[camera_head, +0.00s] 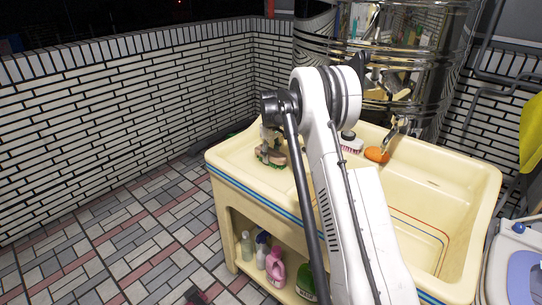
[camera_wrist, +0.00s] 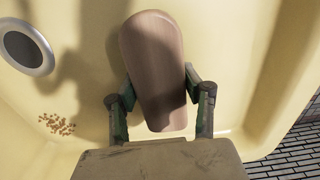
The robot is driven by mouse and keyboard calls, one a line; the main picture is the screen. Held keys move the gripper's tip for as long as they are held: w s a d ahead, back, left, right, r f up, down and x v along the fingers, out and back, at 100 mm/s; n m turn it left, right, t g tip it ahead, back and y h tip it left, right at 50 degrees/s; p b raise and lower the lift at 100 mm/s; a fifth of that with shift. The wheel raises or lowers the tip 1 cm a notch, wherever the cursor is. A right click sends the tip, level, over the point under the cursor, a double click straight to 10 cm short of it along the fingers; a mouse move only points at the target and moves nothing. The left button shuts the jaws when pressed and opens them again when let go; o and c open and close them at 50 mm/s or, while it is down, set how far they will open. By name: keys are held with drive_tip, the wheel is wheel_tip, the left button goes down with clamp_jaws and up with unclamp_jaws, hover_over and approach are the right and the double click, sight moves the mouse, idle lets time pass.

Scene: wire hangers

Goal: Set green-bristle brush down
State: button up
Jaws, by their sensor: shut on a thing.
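The green-bristle brush (camera_wrist: 153,60) has a pale brown wooden back, which faces the camera in the wrist view. My gripper (camera_wrist: 157,92) is shut on it, one finger on each side edge. In the head view the brush (camera_head: 271,156) is at the left end of the cream sink unit (camera_head: 235,160), with a little green along its lower edge. My gripper (camera_head: 269,137) is above it there, partly hidden by my arm. The bristles are hidden in the wrist view. I cannot tell whether the brush touches the cream surface.
A round dark opening with a grey rim (camera_wrist: 28,48) and brown specks (camera_wrist: 57,124) are left of the brush. A white brush with reddish bristles (camera_head: 351,143) and an orange item (camera_head: 377,155) lie toward the back. Several bottles, one pink (camera_head: 275,267), stand on the lower shelf.

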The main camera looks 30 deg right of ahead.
sight(271, 152)
drive_tip(key=o, duration=1.2)
drive_tip(key=shift+f, duration=0.1)
drive_tip(key=shift+o, duration=0.2)
wheel_tip(271, 152, up, 12)
drive_tip(key=p, duration=0.2)
drive_tip(key=s+a+r+m+t, duration=0.1)
drive_tip(key=s+a+r+t, duration=0.1)
drive_tip(key=s+a+r, duration=0.7)
drive_tip(key=s+a+r+m+t, duration=0.1)
drive_tip(key=s+a+r, duration=0.5)
drive_tip(key=s+r, duration=0.3)
drive_tip(key=s+a+f+t, duration=0.1)
drive_tip(key=s+a+f, duration=0.1)
drive_tip(key=s, duration=0.7)
drive_tip(key=s+a+f+m+t, duration=0.1)
drive_tip(key=s+a+f, duration=0.2)
drive_tip(key=s, duration=0.6)
drive_tip(key=s+a+f+m+t, duration=0.1)
drive_tip(key=s+a+f+t, duration=0.1)
drive_tip(key=s, duration=0.8)
drive_tip(key=shift+a+f, duration=0.55)
drive_tip(key=shift+a, duration=0.4)
drive_tip(key=shift+s, duration=0.1)
